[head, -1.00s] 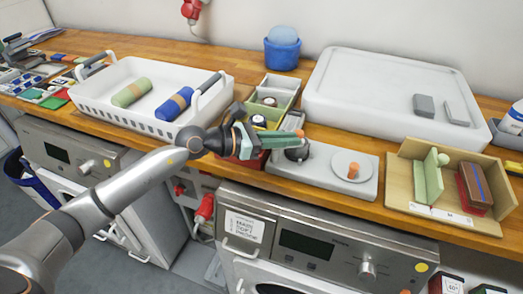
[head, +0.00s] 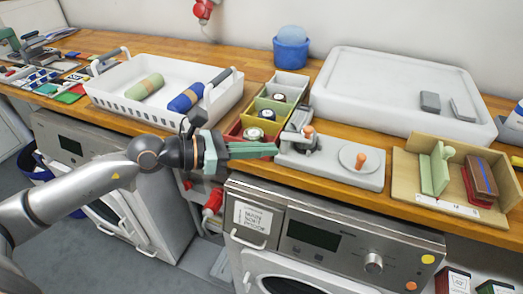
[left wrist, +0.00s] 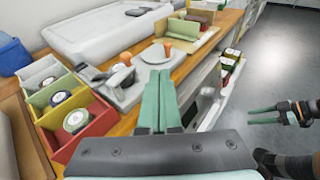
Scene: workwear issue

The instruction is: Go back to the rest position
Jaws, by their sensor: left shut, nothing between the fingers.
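My left gripper (head: 274,149) comes in from the left in the head view. The right gripper is outside the head view.
A white basket (head: 130,108) with green and blue rolls stands left. A large white tray (head: 390,70) and a wooden holder (head: 410,180) lie right. Appliances fill the space under the counter.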

